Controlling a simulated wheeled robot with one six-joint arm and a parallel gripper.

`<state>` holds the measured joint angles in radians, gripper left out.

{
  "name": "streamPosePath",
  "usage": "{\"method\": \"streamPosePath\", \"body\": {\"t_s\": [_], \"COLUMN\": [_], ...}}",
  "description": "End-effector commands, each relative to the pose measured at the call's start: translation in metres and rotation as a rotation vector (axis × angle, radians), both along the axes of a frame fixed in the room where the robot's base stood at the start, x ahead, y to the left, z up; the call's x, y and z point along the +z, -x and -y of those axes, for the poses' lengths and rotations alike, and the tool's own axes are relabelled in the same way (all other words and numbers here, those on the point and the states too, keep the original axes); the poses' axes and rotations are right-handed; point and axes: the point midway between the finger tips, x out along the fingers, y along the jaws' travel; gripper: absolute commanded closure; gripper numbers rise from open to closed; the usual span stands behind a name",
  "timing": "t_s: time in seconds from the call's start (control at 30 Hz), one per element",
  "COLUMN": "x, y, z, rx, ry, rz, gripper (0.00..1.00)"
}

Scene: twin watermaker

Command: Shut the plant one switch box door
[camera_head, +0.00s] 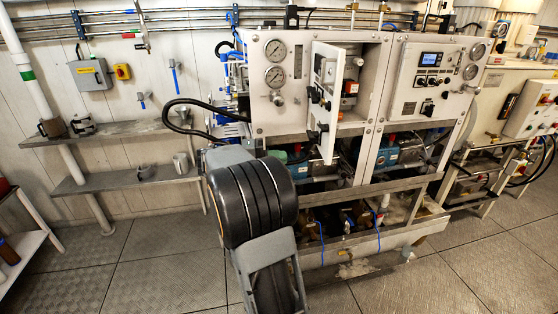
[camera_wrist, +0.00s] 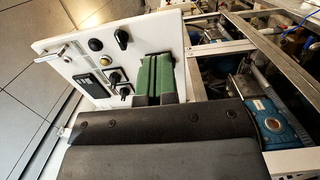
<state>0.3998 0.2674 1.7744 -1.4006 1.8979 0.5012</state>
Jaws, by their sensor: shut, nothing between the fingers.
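The plant one switch box door (camera_head: 325,138) stands open in the head view, swung out from the left cabinet toward the camera. The inside of the switch box (camera_head: 367,75) shows to its right. In the wrist view the door (camera_wrist: 75,48) is a white tilted panel with black knobs, a yellowish button and a handle. My gripper (camera_wrist: 156,75) shows there as two green-padded fingers, shut and empty, overlapping the door's lower right part in the picture. I cannot tell whether they touch it. In the head view my arm hides the gripper.
The right cabinet (camera_head: 415,80) has a closed front with a display. Gauges (camera_head: 275,75) sit on the panel left of the door. Pumps and pipes fill the open frame below. Wall shelves (camera_head: 125,179) with mugs stand at the left. The floor (camera_head: 140,260) in front is clear.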

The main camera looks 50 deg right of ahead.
Motion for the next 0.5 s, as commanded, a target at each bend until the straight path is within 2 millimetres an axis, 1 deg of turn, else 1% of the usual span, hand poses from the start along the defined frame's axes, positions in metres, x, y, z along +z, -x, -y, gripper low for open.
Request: {"method": "streamPosePath", "body": {"t_s": [0.03,0.2,0.4,0.5], "x": [0.002,0.002,0.001,0.001], "y": [0.009,0.031,0.054,0.062], "z": [0.008,0.031,0.055,0.064], "rx": [-0.004,-0.003,-0.002,-0.001], "ry": [0.000,-0.002,-0.004,-0.004], "rz": [0.000,0.001,-0.001,0.000], "gripper": [1.00,1.00,1.00,1.00]}}
